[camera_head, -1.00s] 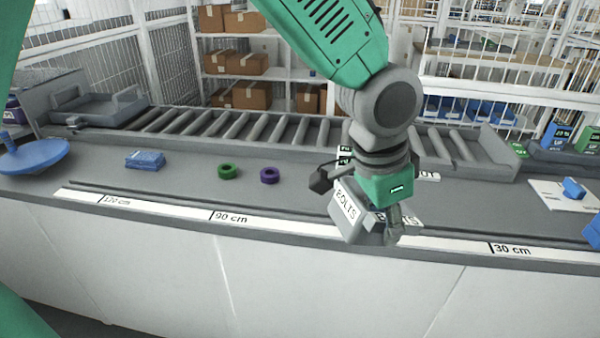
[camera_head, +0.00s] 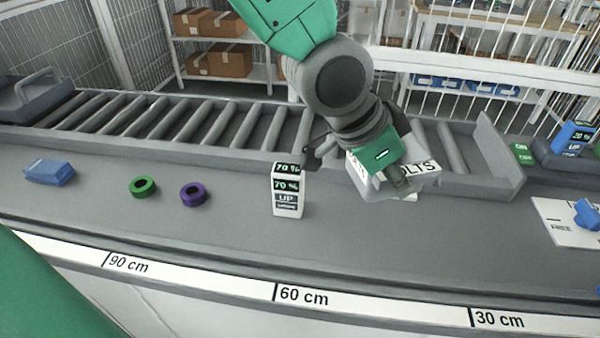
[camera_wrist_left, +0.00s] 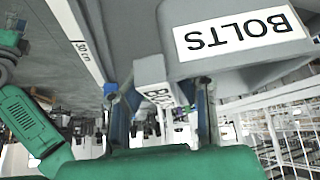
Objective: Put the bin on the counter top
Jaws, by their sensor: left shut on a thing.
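The bin (camera_head: 429,178) is a grey box with white BOLTS labels. My left gripper (camera_head: 398,182) is shut on it and covers part of it. The bin appears over the rear part of the grey counter top (camera_head: 230,235), just in front of the roller conveyor. I cannot tell whether its base touches the counter. In the left wrist view the bin (camera_wrist_left: 235,75) fills the upper right, with its BOLTS label showing upside down, and the fingers of the left gripper (camera_wrist_left: 158,95) are at its wall. My right gripper does not show.
A white box with a 70 % display (camera_head: 288,195) stands left of the bin. A purple ring (camera_head: 194,194), a green ring (camera_head: 143,187) and a blue block (camera_head: 50,172) lie farther left. The roller conveyor (camera_head: 210,128) runs behind. A white panel with a blue knob (camera_head: 587,214) is at right.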

